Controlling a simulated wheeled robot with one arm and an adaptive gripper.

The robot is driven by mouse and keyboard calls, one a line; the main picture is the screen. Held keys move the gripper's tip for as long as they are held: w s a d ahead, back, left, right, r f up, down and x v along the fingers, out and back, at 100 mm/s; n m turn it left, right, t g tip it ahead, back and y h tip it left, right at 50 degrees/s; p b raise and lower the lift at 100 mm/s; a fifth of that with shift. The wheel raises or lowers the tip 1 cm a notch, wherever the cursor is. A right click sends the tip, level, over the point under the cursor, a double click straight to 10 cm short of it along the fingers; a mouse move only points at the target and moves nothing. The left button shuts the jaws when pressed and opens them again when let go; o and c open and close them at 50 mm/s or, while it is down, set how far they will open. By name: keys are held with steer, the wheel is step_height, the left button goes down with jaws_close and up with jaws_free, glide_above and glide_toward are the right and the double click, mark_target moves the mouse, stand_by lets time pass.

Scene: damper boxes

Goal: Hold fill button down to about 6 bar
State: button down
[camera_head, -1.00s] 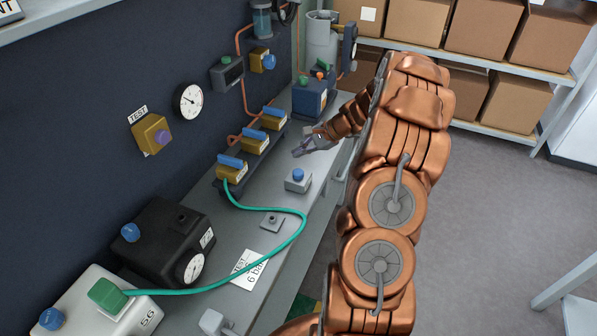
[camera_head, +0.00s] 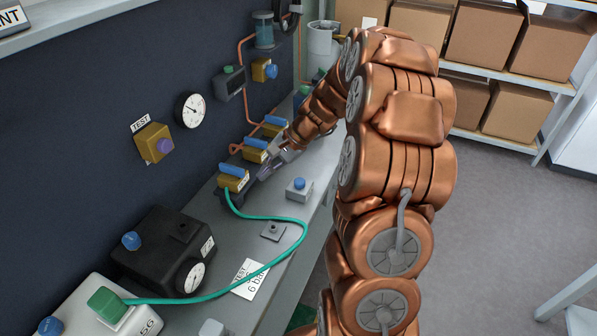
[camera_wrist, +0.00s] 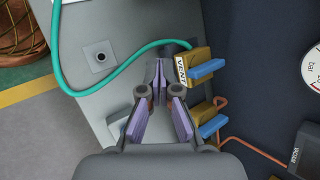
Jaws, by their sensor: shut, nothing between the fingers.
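My gripper (camera_head: 268,168) is shut and empty, beside the row of yellow valve blocks with blue levers. In the wrist view its purple fingers (camera_wrist: 159,68) meet close to a yellow block marked VENT (camera_wrist: 187,68); I cannot tell if they touch it. A grey box with a round blue button (camera_head: 299,184) stands on the bench, right of and nearer than the gripper. No label reading "fill" is legible. A round gauge (camera_head: 190,110) hangs on the wall, and a black box (camera_head: 160,246) carries another gauge (camera_head: 190,277). Their readings are too small to tell.
A green hose (camera_head: 299,228) runs from the nearest valve block to a green-capped white box (camera_head: 98,309). A "TEST 6 bar" card (camera_head: 247,282) lies on the bench. A yellow wall box with a purple knob (camera_head: 153,145) and copper pipes (camera_head: 245,103) are on the dark wall.

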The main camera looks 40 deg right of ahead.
steer(key=s+a+r+n+g+h, duration=0.1)
steer(key=s+a+r+n+g, duration=0.15)
steer(key=s+a, duration=0.45)
steer(key=s+a+r+n+g+h, duration=0.1)
steer(key=s+a+r+n, duration=0.25)
steer(key=s+a, duration=0.3)
steer(key=s+n+g+h, duration=0.2)
steer(key=s+n+h, duration=0.2)
steer(key=s, duration=1.5)
steer(key=n, duration=0.3)
steer(key=shift+s+d+h, duration=0.25)
steer(key=shift+s+h, duration=0.05)
steer(key=shift+h, duration=0.1)
